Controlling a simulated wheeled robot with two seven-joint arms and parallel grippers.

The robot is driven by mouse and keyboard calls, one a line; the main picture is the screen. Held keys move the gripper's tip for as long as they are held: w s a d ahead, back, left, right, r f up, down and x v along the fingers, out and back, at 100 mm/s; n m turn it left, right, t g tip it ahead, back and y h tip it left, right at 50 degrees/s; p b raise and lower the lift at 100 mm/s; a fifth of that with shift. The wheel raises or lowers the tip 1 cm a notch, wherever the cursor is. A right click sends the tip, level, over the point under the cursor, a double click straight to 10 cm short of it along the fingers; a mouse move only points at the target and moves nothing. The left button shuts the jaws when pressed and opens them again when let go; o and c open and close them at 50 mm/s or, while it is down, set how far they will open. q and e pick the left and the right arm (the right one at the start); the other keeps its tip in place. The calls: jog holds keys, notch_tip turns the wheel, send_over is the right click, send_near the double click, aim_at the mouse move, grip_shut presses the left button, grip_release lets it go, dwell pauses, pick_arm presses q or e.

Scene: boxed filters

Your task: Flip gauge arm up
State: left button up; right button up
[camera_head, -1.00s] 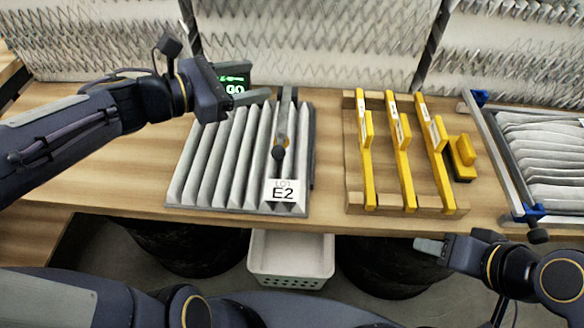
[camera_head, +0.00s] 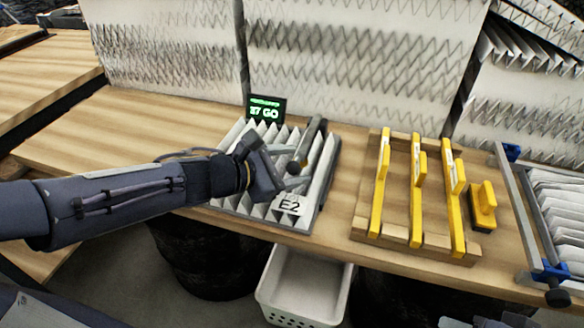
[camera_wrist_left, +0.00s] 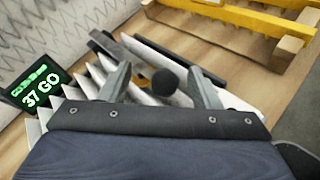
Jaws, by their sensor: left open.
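The gauge arm (camera_head: 311,138) is a grey bar lying down along the pleated filter (camera_head: 237,135), with a dark round knob at its near end. The knob (camera_wrist_left: 165,82) shows between the fingers in the left wrist view. My left gripper (camera_head: 293,168) is open, with one finger on each side of the knob; I cannot tell whether either finger touches it. A label reading E2 (camera_head: 289,205) lies at the filter's near edge. Only a small part of my right gripper (camera_head: 452,322) shows at the bottom edge, and its jaws cannot be made out.
A small display (camera_head: 265,108) reading "37 GO" in green stands behind the filter. A wooden rack (camera_head: 362,215) with several yellow gauges stands to the right. A blue-cornered frame (camera_head: 517,205) holds another filter at far right. A white bin (camera_head: 300,285) is below the table edge.

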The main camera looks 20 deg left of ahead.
pick_arm(q)
jog(key=shift+w+d, duration=0.2)
jog(key=shift+c, duration=0.3)
